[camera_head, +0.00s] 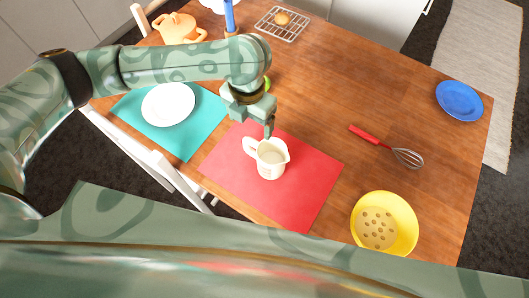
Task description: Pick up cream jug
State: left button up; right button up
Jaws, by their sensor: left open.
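The cream jug (271,162) is a small cream-coloured jug with a handle on its left side and a spout on its right. It stands upright on a red placemat (305,189). My left gripper (268,133) is open, pointing down just above and behind the jug's rim near the handle. Its fingertips look very close to the jug; I cannot tell whether they touch it. My right gripper is not in view.
A teal placemat (192,148) with a white plate (168,104) lies left. Wood between whisk and rack is clear.

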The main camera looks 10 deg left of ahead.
aim_at(252, 140)
pick_arm(q)
notch_tip(252, 140, down, 6)
jog(key=shift+w+f+b, duration=0.1)
jog(key=shift+b, duration=0.85)
jog(key=shift+f, duration=0.35)
notch_tip(252, 140, down, 5)
jog(key=b, duration=0.3)
jog(key=shift+d+f, duration=0.1)
jog(key=c, duration=1.3)
jog(key=shift+c, duration=0.2)
jog(key=shift+r, duration=0.25)
